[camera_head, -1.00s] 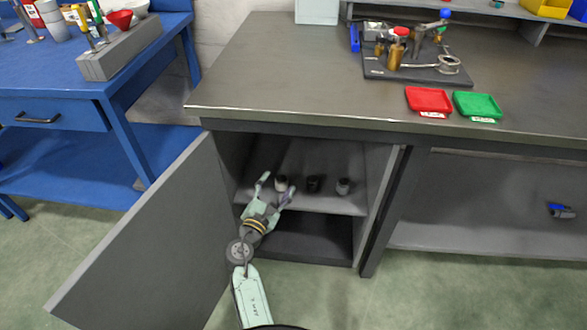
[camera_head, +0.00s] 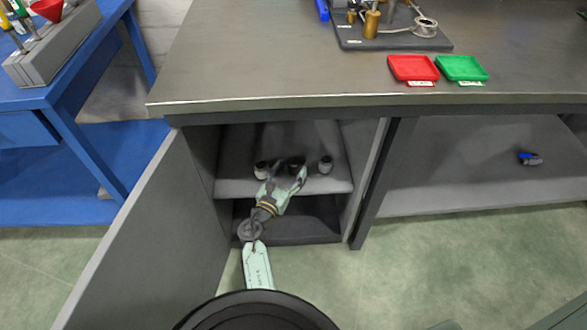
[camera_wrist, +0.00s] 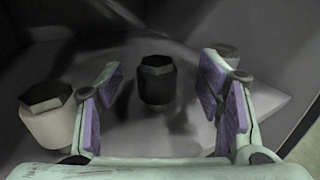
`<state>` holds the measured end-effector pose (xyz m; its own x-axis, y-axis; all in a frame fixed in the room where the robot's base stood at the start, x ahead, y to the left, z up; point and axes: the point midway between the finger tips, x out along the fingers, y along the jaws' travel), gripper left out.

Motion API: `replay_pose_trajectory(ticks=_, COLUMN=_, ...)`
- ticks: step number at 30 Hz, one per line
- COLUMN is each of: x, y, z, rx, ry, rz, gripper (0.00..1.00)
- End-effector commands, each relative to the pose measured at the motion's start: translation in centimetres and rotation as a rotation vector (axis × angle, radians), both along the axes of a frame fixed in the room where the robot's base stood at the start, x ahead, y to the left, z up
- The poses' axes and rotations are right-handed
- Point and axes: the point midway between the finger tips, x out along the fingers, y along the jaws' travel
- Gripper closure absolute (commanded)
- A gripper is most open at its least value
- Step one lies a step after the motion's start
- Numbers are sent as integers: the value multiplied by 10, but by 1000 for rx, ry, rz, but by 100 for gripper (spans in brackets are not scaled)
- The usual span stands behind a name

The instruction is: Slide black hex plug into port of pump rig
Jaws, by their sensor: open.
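The black hex plug (camera_wrist: 157,85) stands upright on the cabinet shelf, ahead of and between my open fingers in the wrist view. In the head view the same plug (camera_head: 296,162) is partly covered by my gripper (camera_head: 287,176). My gripper (camera_wrist: 160,76) is open and empty, its purple pads on either side of the plug's line. I cannot tell whether the pads reach beside the plug. The pump rig (camera_head: 395,45) is on the bench top, a dark base with brass fittings, cut off by the head view's upper edge; its port cannot be made out.
A pale plug with a black hex top (camera_wrist: 48,118) stands left, close to my left finger. A grey plug (camera_head: 325,164) stands right, partly behind my right finger in the wrist view. The cabinet door (camera_head: 150,235) stands open left. Red (camera_head: 413,68) and green (camera_head: 461,68) trays lie on the bench.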

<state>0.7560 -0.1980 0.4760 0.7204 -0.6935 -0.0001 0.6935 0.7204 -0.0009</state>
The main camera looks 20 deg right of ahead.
Motion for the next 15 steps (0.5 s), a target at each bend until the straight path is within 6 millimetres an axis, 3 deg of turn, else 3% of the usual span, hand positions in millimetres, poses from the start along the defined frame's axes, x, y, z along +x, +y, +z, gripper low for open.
replay_pose_trajectory(ticks=7, x=28, y=-24, z=-1, rx=0, ry=-1, rz=-1, gripper=39)
replay_pose_trajectory(ticks=15, x=33, y=-28, z=0, rx=1, ry=-1, rz=0, gripper=39)
